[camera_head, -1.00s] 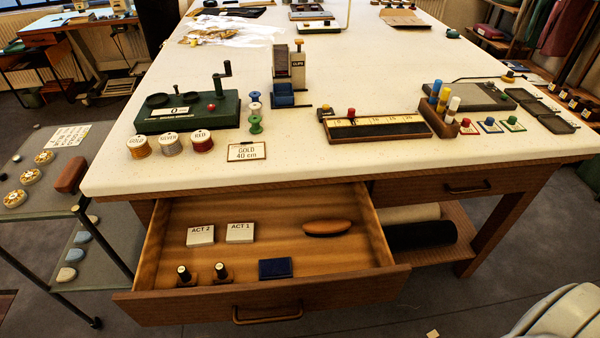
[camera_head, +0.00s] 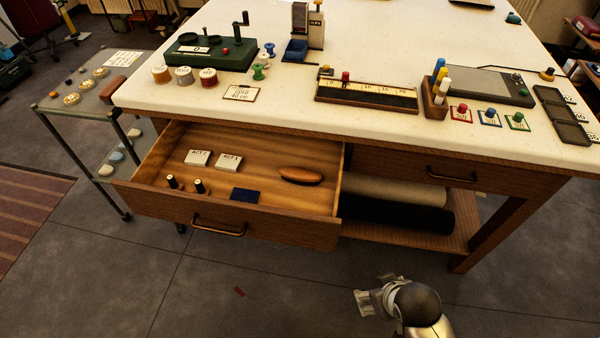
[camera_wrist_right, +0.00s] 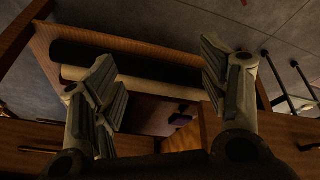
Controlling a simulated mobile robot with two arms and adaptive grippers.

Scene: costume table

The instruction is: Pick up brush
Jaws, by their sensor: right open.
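The brush (camera_head: 301,176) looks like an oval with an orange-brown wooden back. It lies in the right part of the open drawer (camera_head: 265,222) under the white table. My right gripper (camera_head: 364,302) is at the bottom of the head view, in front of the table, below and to the right of the drawer and well apart from the brush. In the right wrist view its two fingers (camera_wrist_right: 165,90) are spread with nothing between them. I cannot make out the brush in that view. My left gripper is not in view.
Rolls (camera_head: 400,205) lie on the shelf right of the drawer. A cart (camera_head: 70,110) stands left. The floor in front is mostly clear.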

